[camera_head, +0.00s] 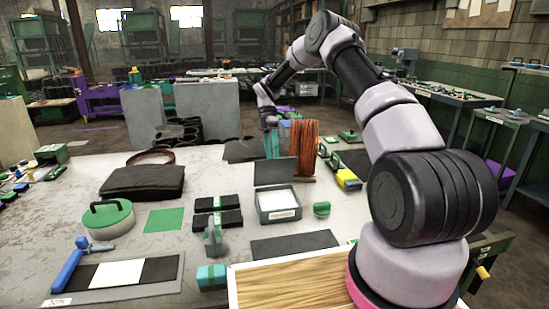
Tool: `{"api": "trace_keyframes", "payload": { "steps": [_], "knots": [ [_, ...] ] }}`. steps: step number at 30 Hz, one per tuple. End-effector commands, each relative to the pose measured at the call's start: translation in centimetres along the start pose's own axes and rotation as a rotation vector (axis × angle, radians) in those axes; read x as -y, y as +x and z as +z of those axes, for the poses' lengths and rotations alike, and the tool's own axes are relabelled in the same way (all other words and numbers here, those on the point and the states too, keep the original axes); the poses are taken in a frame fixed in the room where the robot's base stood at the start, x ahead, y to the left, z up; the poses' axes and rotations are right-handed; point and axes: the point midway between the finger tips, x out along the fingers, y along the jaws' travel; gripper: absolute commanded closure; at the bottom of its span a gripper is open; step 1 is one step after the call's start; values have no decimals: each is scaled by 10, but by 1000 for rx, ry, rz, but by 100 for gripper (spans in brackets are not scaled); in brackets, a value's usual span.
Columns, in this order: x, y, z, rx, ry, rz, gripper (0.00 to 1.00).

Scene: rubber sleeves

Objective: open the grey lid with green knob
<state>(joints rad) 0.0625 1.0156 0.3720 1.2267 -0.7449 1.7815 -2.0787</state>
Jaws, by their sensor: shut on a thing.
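My gripper (272,146) is at the far side of the table, at the end of my arm reaching over from the right. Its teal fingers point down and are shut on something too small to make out. A dark grey flat panel (241,151) is just left of the fingers; I cannot tell whether it is the grey lid or whether they touch. No green knob can be told apart there. A bluish grey block (284,136) stands just behind the fingers, partly hidden.
A brown-orange bristly block (304,148) stands close right of my gripper. An open grey box (279,213) with a raised dark panel (275,171) is nearer.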

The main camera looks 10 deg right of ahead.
Motion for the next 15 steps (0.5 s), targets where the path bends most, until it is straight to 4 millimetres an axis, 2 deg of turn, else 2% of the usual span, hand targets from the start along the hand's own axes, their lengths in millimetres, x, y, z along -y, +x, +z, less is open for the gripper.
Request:
{"api": "trace_keyframes", "payload": {
  "steps": [1,3,7,15],
  "knots": [
    [-12,10,7,10,-10,-27,100],
    [-16,8,8,-1,-10,-70,100],
    [-24,4,10,-17,-10,-135,100],
    [-32,1,14,-15,-11,-137,100]
  ]
}}
